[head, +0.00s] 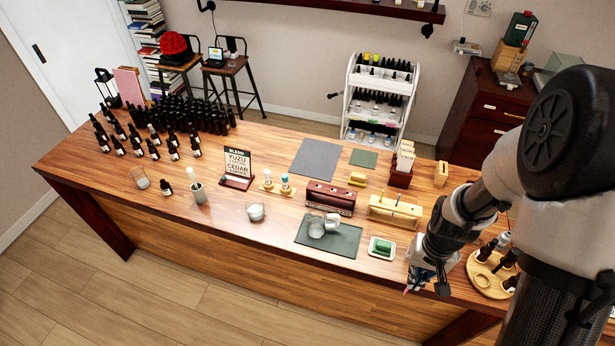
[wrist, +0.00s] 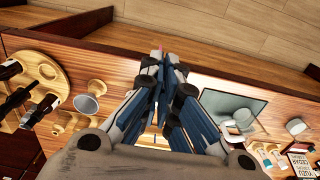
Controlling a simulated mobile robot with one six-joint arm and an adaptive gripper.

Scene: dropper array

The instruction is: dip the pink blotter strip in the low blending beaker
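My gripper (head: 412,288) is beyond the table's front edge at the right in the head view. In the wrist view its fingers (wrist: 164,58) are drawn together, with a small pink-red bit at their tips. It looks like the end of the pink blotter strip (head: 406,291), mostly hidden by the fingers. A low, wide glass beaker (head: 255,212) with pale contents stands near the table's front edge, left of the dark mat. It also shows at the right of the wrist view (wrist: 296,127). My gripper is well to its right. I cannot be sure this is the blending beaker.
Several dark bottles (head: 190,115) crowd the left; a round wooden tray (head: 480,283) is right.

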